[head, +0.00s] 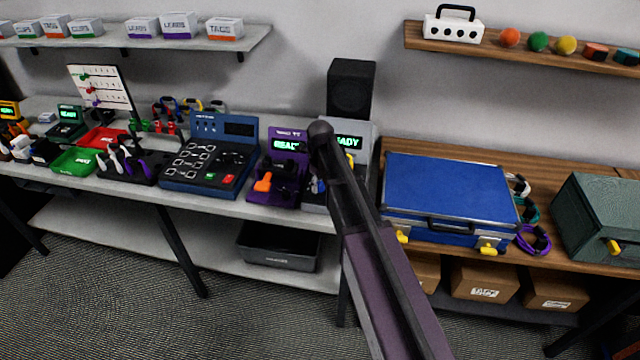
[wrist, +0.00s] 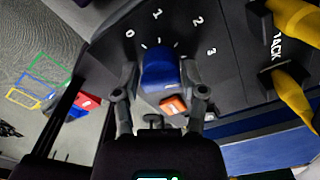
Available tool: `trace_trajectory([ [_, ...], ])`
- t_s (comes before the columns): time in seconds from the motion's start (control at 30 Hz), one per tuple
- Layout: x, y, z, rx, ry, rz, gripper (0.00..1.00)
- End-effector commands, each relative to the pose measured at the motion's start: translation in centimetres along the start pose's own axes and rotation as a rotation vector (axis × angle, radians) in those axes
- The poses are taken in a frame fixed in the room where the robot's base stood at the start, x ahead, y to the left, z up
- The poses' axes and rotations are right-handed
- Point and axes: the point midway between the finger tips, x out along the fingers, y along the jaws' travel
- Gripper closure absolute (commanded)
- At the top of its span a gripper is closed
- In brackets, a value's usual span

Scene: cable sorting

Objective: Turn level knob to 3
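The level knob (wrist: 160,72) is blue and sits on a dark panel in the wrist view. White numbers 0, 1, 2 and 3 arc above it from left to right. I cannot clearly tell which number it points at. My gripper (wrist: 161,80) has one finger on each side of the knob, with small gaps seeming to show between fingers and knob. In the head view my arm hides the knob and the gripper, over a grey unit (head: 361,132) with a green READY display.
An orange button (wrist: 173,105) lies just below the knob, between the fingers. Yellow plugs (wrist: 296,95) stick out at the right beside the word JACK. A purple unit (head: 275,190) stands left of the grey unit, and a blue case (head: 450,190) lies to the right.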

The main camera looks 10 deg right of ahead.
Motion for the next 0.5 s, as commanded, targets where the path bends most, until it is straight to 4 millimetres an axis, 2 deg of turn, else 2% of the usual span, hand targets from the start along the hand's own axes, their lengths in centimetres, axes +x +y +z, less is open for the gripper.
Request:
trace_trajectory([
  [0.5,-0.02,-0.07,0.11,-0.005,-0.003,-0.002,0.19],
])
